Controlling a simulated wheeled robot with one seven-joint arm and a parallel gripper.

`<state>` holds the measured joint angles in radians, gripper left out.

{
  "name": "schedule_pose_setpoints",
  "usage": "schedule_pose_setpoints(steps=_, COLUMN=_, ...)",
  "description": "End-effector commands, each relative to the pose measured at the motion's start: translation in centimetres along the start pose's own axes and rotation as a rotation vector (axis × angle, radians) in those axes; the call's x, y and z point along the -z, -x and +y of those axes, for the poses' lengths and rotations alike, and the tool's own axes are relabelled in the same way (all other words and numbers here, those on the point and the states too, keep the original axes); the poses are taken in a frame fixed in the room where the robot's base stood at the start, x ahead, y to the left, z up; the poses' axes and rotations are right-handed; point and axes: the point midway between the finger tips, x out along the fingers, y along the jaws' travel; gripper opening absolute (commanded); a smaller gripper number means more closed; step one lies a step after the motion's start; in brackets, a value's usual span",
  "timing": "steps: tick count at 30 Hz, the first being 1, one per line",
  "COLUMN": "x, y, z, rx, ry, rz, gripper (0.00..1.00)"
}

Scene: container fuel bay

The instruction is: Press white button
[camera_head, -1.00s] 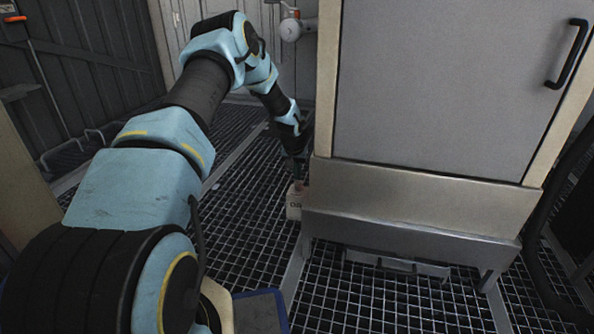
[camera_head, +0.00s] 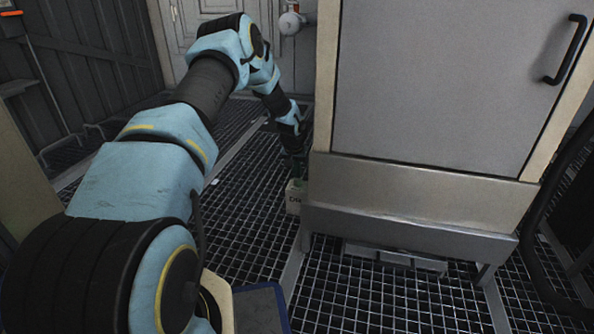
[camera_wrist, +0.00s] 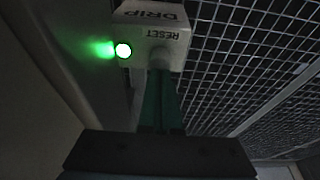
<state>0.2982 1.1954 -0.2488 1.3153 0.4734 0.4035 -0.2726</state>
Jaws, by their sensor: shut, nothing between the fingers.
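In the wrist view the box (camera_wrist: 177,14) carries the words DRIP and RESET and a glowing green lamp (camera_wrist: 123,50). A pale button (camera_wrist: 160,58) shows just below the RESET label, mostly hidden by my fingertips. My gripper (camera_wrist: 160,76) is shut and empty, its fingertips at the button and seemingly touching it. In the head view my gripper (camera_head: 298,172) points down at the top of the box.
A large grey cabinet (camera_head: 430,80) with a metal base (camera_head: 420,190) and a black handle (camera_head: 566,50) stands right of my arm. Open grating (camera_head: 240,215) lies left of the box. A dark ribbed wall is at the left.

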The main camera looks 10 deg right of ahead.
Motion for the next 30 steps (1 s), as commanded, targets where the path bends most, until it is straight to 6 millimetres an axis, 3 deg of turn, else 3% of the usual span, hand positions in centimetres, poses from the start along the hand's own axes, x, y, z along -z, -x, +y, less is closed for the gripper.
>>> schedule_pose_setpoints(steps=1, x=-1.1, y=-0.8, z=0.0, rx=0.0, ry=-0.001, rz=-0.02, gripper=0.0)
schedule_pose_setpoints(steps=5, x=-0.6, y=0.6, z=0.1, rx=0.0, ry=-0.001, rz=-0.018, gripper=0.0)
schedule_pose_setpoints(steps=11, x=1.1, y=4.8, z=0.4, rx=0.001, ry=-0.002, rz=-0.003, gripper=0.0)
schedule_pose_setpoints(steps=21, x=1.3, y=11.9, z=0.4, rx=0.0, ry=-0.001, rz=0.001, gripper=0.0)
schedule_pose_setpoints(steps=30, x=1.3, y=14.2, z=0.4, rx=0.0, ry=-0.002, rz=0.002, gripper=0.0)
